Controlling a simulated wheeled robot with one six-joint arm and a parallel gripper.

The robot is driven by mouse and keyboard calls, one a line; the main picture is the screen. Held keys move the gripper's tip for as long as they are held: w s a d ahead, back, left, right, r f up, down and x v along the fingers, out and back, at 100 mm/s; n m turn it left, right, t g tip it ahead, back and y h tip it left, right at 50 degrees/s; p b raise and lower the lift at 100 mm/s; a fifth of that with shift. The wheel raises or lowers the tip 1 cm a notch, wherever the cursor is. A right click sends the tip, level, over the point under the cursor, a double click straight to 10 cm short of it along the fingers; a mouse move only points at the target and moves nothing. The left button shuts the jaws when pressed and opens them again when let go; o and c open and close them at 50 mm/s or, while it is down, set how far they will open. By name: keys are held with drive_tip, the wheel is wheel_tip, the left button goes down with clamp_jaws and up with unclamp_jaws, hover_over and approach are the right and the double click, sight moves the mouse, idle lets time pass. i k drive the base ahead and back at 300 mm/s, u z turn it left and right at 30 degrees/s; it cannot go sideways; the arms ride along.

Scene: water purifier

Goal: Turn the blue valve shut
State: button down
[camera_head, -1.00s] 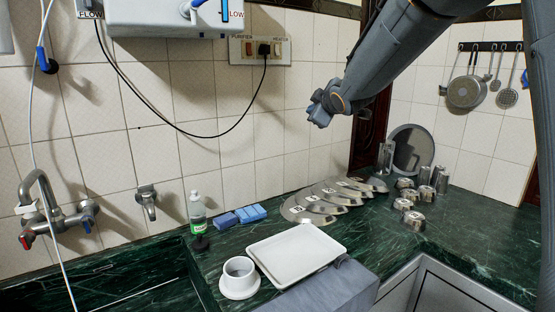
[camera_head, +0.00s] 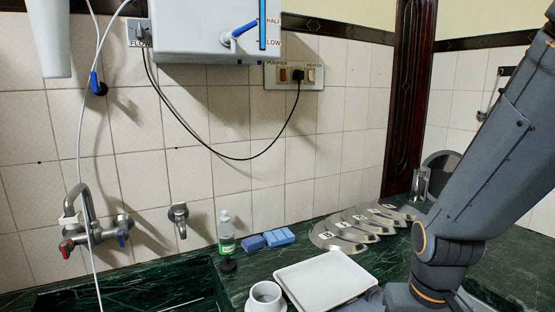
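A small blue valve (camera_head: 97,84) sits on the thin white hose that hangs down the tiled wall at the left. Its handle looks roughly upright, but it is too small to tell its setting surely. Other blue parts are a spout lever (camera_head: 243,29) on the white water purifier (camera_head: 200,30) and a blue knob (camera_head: 122,240) on the wall mixer tap. My arm comes in from the right and bends down to the lower edge. My gripper is out of view, well to the right of the hose valve.
A green counter holds a white tray (camera_head: 322,278), a white cup (camera_head: 266,295), a soap bottle (camera_head: 226,233), blue sponges (camera_head: 279,237) and several metal lids (camera_head: 338,240). A black cord hangs from the socket panel (camera_head: 293,75). The wall space between hose and arm is mostly free.

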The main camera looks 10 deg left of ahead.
sight(96, 89)
drive_tip(key=z, duration=0.05)
drive_tip(key=k, duration=0.5)
drive_tip(key=u, duration=1.3)
drive_tip(key=i, duration=0.4)
drive_tip(key=u, duration=0.4)
